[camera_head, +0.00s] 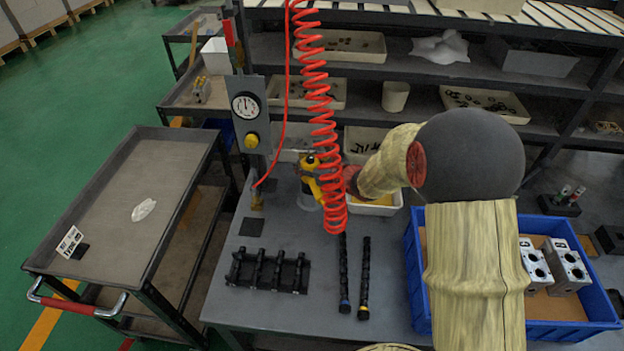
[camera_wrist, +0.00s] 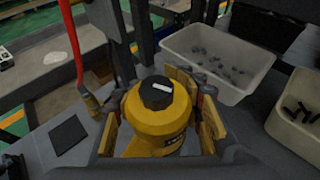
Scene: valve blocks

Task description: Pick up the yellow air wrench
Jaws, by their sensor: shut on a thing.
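The yellow air wrench (camera_head: 309,178) stands at the back of the grey workbench, behind the red coiled hose. In the wrist view its yellow body with a black cap (camera_wrist: 158,115) fills the space between my fingers. My gripper (camera_wrist: 160,125) is shut on the wrench, with a finger on either side of it. In the head view my arm reaches in from the right, and the hose and my wrist partly hide the wrench and my fingers. I cannot tell whether the wrench is clear of the bench.
The red coiled hose (camera_head: 320,110) hangs just in front of the wrench. A gauge post (camera_head: 248,120) stands to its left. A black rack (camera_head: 268,272) and two black rods (camera_head: 344,275) lie in front. A blue crate (camera_head: 416,285) with metal blocks is at right. A white bin (camera_wrist: 240,65) stands behind.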

